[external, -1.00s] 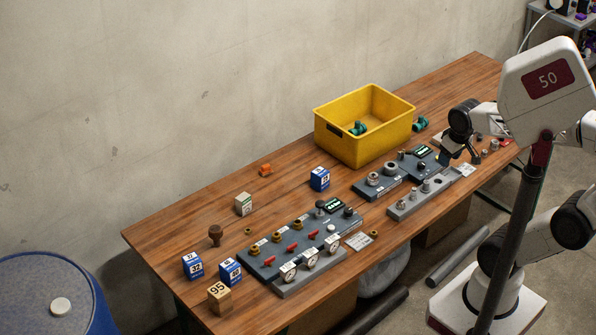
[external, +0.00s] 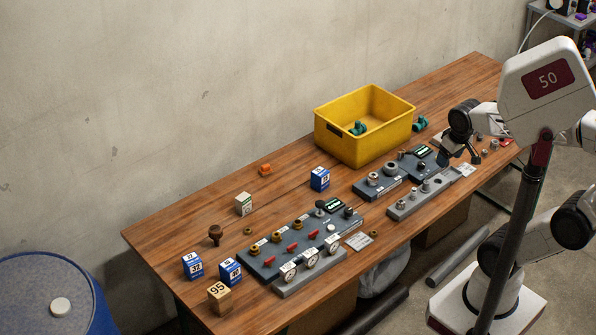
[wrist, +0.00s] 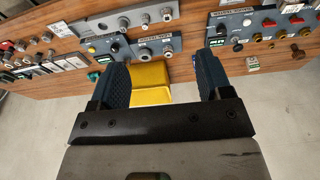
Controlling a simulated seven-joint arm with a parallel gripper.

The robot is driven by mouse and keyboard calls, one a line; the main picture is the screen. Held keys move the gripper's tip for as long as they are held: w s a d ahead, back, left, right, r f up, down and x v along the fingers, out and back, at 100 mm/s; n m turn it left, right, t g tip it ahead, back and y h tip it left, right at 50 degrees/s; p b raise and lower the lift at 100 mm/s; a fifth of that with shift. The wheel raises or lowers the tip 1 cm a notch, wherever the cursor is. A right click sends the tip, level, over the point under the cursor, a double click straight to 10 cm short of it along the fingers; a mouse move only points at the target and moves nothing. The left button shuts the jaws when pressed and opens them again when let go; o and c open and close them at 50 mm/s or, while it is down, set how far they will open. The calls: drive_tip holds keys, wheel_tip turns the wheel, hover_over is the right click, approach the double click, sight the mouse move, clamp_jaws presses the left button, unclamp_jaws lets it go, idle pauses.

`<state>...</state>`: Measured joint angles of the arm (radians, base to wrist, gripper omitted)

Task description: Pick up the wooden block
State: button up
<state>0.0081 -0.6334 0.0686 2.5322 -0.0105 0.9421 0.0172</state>
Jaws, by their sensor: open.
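The wooden block (external: 219,299), a light brown cube marked 95, rests on the wooden table at its near left corner in the external view. I do not make it out in the wrist view. My gripper (external: 446,160) is far from it, above the right part of the table by the grey fixtures. In the wrist view my gripper (wrist: 162,72) shows its two dark blue fingers spread apart. A yellow shape (wrist: 150,77) appears between them, beyond the gripper; I cannot tell what it is or that either finger touches it.
Two blue-and-white cubes (external: 193,266) (external: 230,272) stand close behind the wooden block. A brown knobbed piece (external: 215,235) and a pale cube (external: 243,204) stand farther back. The gauge panel (external: 305,240) lies to the block's right. A yellow bin (external: 348,147) stands at the back.

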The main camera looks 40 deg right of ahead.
drive_tip(key=shift+o, duration=1.3)
drive_tip(key=w+a+f+m+g+y, duration=0.1)
drive_tip(key=w+a+f+m+y, duration=0.15)
drive_tip(key=w+a, duration=0.7)
drive_tip(key=w+a+f+m+g+y, duration=0.15)
drive_tip(key=w+a+y, duration=0.25)
drive_tip(key=a, duration=1)
drive_tip(key=w+a+f+m+g+y, duration=0.1)
drive_tip(key=w+a+f+m+y, duration=0.15)
drive_tip(key=w+a, duration=0.7)
drive_tip(key=a+f+m+y, duration=0.1)
drive_tip(key=a+f+m, duration=0.2)
drive_tip(key=a+f, duration=0.3)
drive_tip(key=a+f+m+y, duration=0.2)
drive_tip(key=a+f+m, duration=0.2)
drive_tip(key=a, duration=1.3)
drive_tip(key=a+f+m+y, duration=0.1)
drive_tip(key=a+f+m, duration=0.2)
drive_tip(key=a+f, duration=0.5)
drive_tip(key=a, duration=0.4)
drive_tip(key=shift+w+f+y, duration=0.15)
drive_tip(key=shift+w+y, duration=0.15)
drive_tip(key=shift+w, duration=0.1)
